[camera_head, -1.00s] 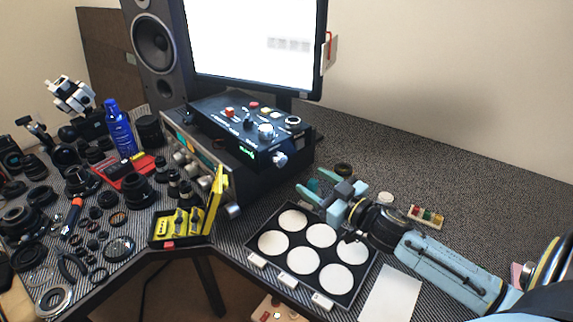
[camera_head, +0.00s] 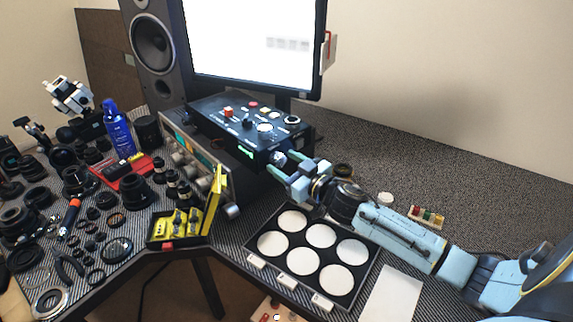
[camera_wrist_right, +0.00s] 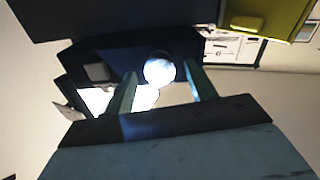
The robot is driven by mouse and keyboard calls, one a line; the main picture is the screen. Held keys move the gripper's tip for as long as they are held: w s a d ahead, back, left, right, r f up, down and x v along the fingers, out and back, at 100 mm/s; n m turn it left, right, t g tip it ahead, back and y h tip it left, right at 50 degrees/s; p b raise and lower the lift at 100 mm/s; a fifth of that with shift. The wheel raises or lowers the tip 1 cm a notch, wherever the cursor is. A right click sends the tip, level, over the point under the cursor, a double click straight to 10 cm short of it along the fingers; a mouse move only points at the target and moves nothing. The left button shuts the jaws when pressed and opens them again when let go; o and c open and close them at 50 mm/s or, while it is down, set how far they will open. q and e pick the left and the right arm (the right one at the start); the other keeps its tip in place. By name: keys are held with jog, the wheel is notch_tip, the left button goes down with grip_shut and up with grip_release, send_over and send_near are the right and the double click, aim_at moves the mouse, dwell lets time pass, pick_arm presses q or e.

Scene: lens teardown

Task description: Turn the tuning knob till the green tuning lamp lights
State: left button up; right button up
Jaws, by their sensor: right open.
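The black control box (camera_head: 218,122) stands below the monitor. A pale round knob (camera_head: 278,158) sticks out at the right end of its front face. Small green glowing marks (camera_head: 246,152) show on that face; I cannot tell a separate tuning lamp from them. My right gripper (camera_head: 282,164) is open at the front knob. In the right wrist view the knob (camera_wrist_right: 158,71) shows between the two spread fingers (camera_wrist_right: 160,78), with gaps beside it. I cannot tell how deep the fingers reach around it. My left gripper is not in view.
A six-disc tray (camera_head: 352,292) lies below my right arm. An open yellow case (camera_head: 213,205) stands left of it. Lens parts and tools crowd the left desk. The monitor (camera_head: 255,45) rises behind the box. The desk at back right is mostly clear.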

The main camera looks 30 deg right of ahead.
jog(key=c, duration=1)
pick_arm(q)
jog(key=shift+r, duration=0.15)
pick_arm(e)
jog(key=shift+n, duration=0.3)
jog(key=shift+n+p, duration=0.55)
jog(key=shift+n, duration=0.35)
jog(key=shift+n+p, duration=0.4)
jog(key=shift+n, duration=1)
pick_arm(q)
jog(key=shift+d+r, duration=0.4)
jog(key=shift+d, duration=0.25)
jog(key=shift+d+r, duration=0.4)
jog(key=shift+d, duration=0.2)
pick_arm(e)
jog(key=shift+n, duration=0.3)
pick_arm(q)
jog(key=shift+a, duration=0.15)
